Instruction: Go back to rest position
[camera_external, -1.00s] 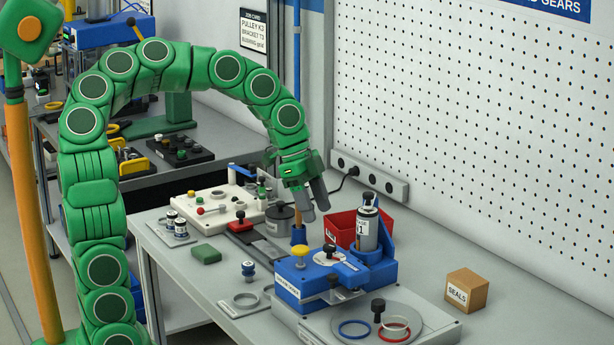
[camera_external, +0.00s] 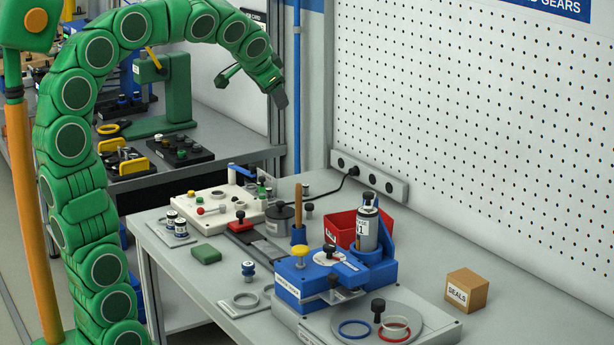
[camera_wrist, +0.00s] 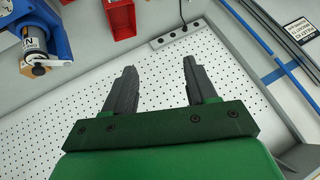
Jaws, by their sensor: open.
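My gripper (camera_external: 258,86) is up in the air above the back of the bench, high over the white fixture board. It is empty. In the wrist view my gripper (camera_wrist: 160,85) shows two dark fingers spread apart with nothing between them. The wrist view looks past the fingers at the white pegboard (camera_wrist: 60,140) and the socket strip (camera_wrist: 180,34). My green segmented arm arches up at the left of the external view.
The grey bench (camera_external: 200,270) holds a blue fixture (camera_external: 330,275), a red bin (camera_external: 350,228), a labelled canister (camera_external: 367,228), a wooden-handled tool (camera_external: 298,225), a green block (camera_external: 206,254) and a SEALS box (camera_external: 467,290). A blue vertical pipe (camera_external: 297,120) stands near my gripper.

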